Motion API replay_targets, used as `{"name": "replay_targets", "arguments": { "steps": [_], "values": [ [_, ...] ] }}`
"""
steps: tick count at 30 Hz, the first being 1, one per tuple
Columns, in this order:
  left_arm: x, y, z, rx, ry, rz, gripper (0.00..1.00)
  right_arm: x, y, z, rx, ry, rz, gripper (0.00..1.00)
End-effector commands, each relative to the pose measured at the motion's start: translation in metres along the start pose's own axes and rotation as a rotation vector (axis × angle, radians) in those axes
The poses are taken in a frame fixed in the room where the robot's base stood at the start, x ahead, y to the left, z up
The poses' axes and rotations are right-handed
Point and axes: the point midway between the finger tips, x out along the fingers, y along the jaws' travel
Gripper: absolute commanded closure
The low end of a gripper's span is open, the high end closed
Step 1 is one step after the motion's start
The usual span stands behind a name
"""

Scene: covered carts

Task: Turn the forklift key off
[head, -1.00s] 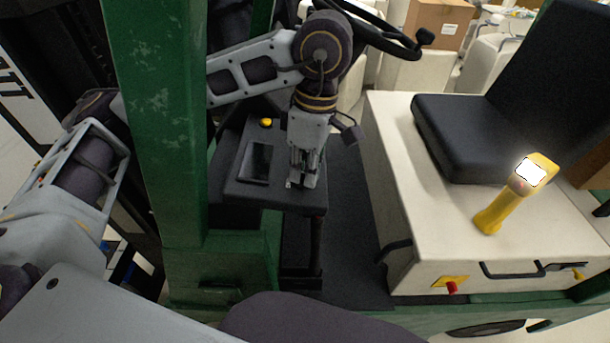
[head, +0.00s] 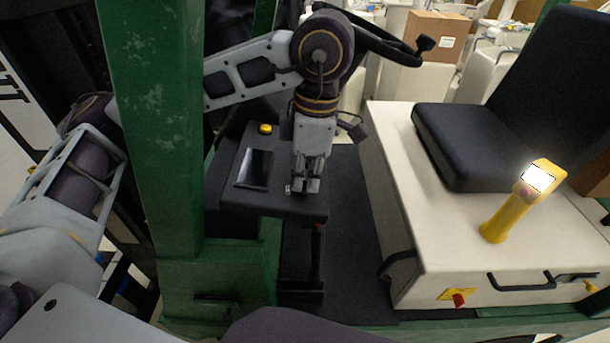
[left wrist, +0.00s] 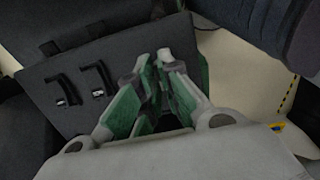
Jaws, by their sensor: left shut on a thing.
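The forklift's dark console (head: 226,192) stands between the green post and the seat base. My left gripper (head: 306,186) points down at the console's right front part, with its two fingers close together. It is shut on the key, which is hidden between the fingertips. A small silvery bit (head: 289,189) shows beside the fingertips on the console; I cannot tell whether it belongs to the key. In the left wrist view the gripper (left wrist: 158,62) has its green-padded fingers nearly together over the dark panel, and no key shows clearly. My right gripper is not in view.
The console carries a screen (head: 254,168) and a yellow button (head: 265,129). A steering wheel (head: 375,32) is behind my arm. A green post (head: 150,130) stands close on the left.

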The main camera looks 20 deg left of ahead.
Motion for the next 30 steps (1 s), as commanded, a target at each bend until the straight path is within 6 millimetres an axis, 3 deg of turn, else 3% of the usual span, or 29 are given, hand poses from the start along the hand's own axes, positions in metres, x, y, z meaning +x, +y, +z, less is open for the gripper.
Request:
{"name": "replay_targets", "arguments": {
  "steps": [3,4,8,22,30],
  "values": [
    [-0.001,0.001,0.0,-0.002,-0.001,0.001,1.0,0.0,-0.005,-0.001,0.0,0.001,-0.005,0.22],
    [-0.001,0.001,0.0,-0.002,-0.001,0.001,0.89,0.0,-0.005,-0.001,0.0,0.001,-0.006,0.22],
    [-0.001,0.0,0.0,-0.001,-0.001,0.001,0.72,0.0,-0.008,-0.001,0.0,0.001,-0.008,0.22],
    [-0.002,0.0,0.0,0.0,0.0,0.001,0.71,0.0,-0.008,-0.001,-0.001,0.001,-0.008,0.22],
    [-0.014,0.001,0.0,0.0,0.0,0.002,0.71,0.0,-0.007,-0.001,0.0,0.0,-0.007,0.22]
  ]
}}
